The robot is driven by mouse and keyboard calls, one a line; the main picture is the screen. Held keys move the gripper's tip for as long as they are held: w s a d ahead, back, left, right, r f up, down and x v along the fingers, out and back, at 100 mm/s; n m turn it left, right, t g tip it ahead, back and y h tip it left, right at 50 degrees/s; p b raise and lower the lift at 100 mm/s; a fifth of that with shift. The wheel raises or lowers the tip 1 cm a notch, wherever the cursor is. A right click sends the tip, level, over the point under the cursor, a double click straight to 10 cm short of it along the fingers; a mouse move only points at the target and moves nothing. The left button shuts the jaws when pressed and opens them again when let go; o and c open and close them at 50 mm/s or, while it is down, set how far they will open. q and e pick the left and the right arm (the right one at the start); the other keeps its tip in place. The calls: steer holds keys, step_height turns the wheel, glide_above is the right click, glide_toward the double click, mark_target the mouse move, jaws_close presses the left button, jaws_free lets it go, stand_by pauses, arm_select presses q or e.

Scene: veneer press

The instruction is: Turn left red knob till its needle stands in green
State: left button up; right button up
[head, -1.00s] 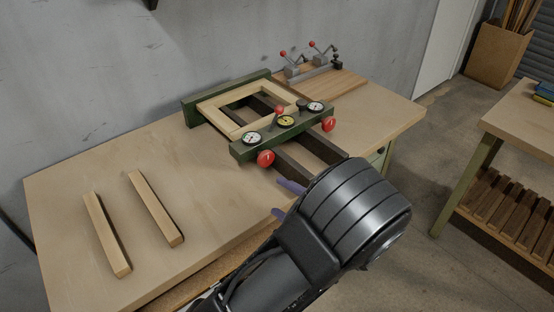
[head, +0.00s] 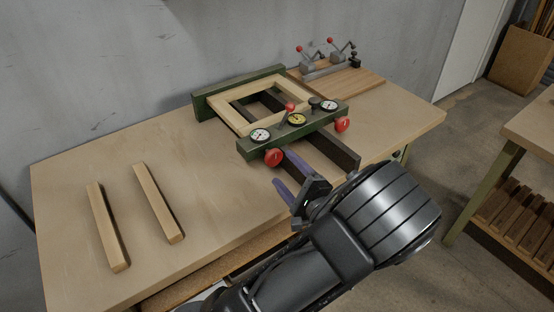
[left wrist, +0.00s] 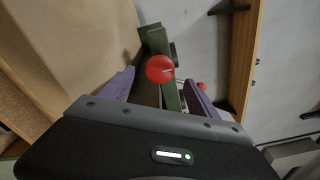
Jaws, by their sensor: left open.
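The left red knob (head: 273,157) sits on the front of the green press bar (head: 250,149), below a white dial (head: 260,136). That dial's needle is too small to read. My left gripper (head: 284,176) is open, with its purple fingers just in front of the left knob and apart from it. In the left wrist view the red knob (left wrist: 160,69) shows ahead, between and beyond the two open fingers (left wrist: 160,88). A second red knob (head: 342,124) and white dial (head: 328,106) are on the right of the bar. My right gripper is not in view.
A yellow dial (head: 297,119) and a small red-topped lever (head: 290,107) sit mid-bar. A pale wooden frame (head: 230,112) lies behind it. Two wooden strips (head: 158,203) lie on the bench at left. Toggle clamps (head: 312,67) stand on a board at the back.

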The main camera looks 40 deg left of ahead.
mark_target(276, 160)
arm_select(q)
steer(key=x, duration=0.5)
steer(key=shift+p, duration=0.35)
steer(key=c, duration=1.4)
